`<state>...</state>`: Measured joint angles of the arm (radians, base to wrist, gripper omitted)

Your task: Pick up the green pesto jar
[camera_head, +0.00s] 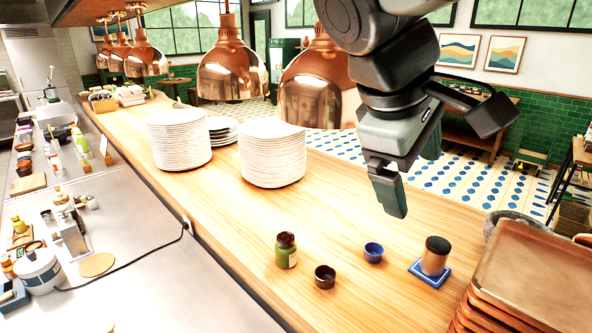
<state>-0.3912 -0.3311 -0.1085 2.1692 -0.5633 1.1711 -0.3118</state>
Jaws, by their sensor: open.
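The green pesto jar (287,251) has a dark lid and a pale label. It stands upright on the wooden counter (345,225), in the lower middle of the head view. My gripper (392,190) hangs above the counter, to the right of the jar and higher in the picture, apart from it. It is open, and I see nothing held in it. The gap between its fingers is hard to make out from this angle.
A dark cup (325,276), a blue cup (373,252) and a copper canister with a black lid (435,255) on a blue coaster stand right of the jar. Stacked trays (535,270) fill the lower right. Plate stacks (272,155) stand behind. Copper lamps (232,70) hang above.

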